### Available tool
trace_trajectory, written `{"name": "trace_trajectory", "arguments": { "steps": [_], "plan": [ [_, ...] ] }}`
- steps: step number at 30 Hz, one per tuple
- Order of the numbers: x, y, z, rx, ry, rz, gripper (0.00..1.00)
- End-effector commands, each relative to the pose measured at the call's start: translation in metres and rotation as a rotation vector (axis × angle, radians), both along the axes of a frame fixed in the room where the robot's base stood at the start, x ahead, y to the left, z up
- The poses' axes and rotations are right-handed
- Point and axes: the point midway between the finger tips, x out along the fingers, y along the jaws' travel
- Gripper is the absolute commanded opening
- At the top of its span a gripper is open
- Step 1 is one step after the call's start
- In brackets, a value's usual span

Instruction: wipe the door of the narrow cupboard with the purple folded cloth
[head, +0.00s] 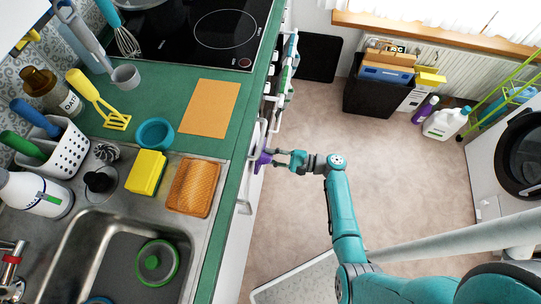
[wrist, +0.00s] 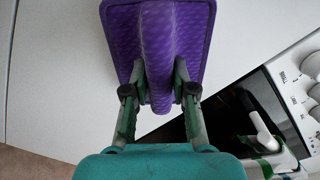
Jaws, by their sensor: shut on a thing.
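The purple folded cloth (wrist: 197,30) fills the upper middle of the wrist view, with a raised ridge along its middle. It is small and partly hidden in the head view (head: 262,161). My gripper (wrist: 159,95) is shut on that ridge; in the head view my gripper (head: 277,158) is beside the counter's front edge, below the counter top. A plain white cupboard door (wrist: 60,80) lies behind the cloth, apparently the narrow cupboard's. I cannot tell whether the cloth touches it.
The oven front (wrist: 285,85) with knobs adjoins the white panel, and a towel (wrist: 275,150) hangs there. The green counter (head: 212,150) holds a sink (head: 80,235), sponges and utensils. The floor (head: 300,215) is clear; a black crate (head: 370,98) stands farther off.

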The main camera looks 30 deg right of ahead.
Motion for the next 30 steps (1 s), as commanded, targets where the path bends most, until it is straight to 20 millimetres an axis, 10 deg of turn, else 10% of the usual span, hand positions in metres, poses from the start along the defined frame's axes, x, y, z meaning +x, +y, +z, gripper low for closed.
{"name": "trace_trajectory", "arguments": {
  "steps": [30],
  "plan": [
    [0.009, 0.013, 0.0, 0.001, 0.0, 0.001, 0.0]
  ]
}}
